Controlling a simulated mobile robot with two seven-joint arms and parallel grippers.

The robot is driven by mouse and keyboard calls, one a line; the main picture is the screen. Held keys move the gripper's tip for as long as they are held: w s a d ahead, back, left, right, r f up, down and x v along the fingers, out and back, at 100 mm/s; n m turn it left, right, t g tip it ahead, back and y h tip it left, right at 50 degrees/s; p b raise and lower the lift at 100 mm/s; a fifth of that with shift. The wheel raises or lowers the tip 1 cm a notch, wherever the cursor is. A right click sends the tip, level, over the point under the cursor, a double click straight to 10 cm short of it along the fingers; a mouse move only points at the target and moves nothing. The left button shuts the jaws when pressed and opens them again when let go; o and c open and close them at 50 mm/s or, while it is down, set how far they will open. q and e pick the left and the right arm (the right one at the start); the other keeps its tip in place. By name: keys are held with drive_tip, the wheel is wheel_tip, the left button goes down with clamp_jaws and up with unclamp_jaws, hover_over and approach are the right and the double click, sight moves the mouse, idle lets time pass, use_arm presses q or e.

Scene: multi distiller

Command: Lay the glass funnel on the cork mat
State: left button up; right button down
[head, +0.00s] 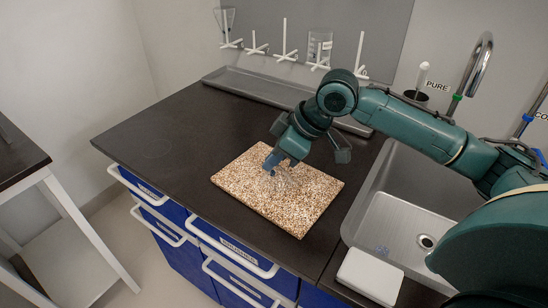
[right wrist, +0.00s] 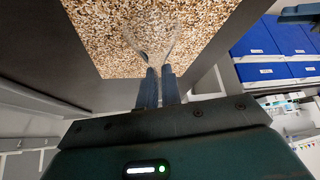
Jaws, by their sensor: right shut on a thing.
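The cork mat (head: 240,181) is a speckled brown rectangle on the dark counter, left of the sink; it also fills the top of the right wrist view (right wrist: 98,45). My right gripper (head: 272,164) is over the mat, pointing down. In the right wrist view its two fingers (right wrist: 159,74) are close together, shut on the clear glass funnel (right wrist: 152,46). The funnel is faint and see-through against the mat in the head view (head: 285,182). I cannot tell whether it touches the mat. My left gripper is out of view.
A steel sink (head: 385,225) with a tap (head: 478,65) lies right of the mat. A white box (head: 370,276) sits at the sink's front edge. A grey tray (head: 262,87) and a rack of white pegs with glassware (head: 320,45) are behind. The counter's left part is clear.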

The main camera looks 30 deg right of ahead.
drive_tip(key=c, duration=1.6)
unclamp_jaws()
drive_tip(key=shift+f, duration=0.1)
drive_tip(key=p+v, duration=0.1)
drive_tip(key=v, duration=1.1)
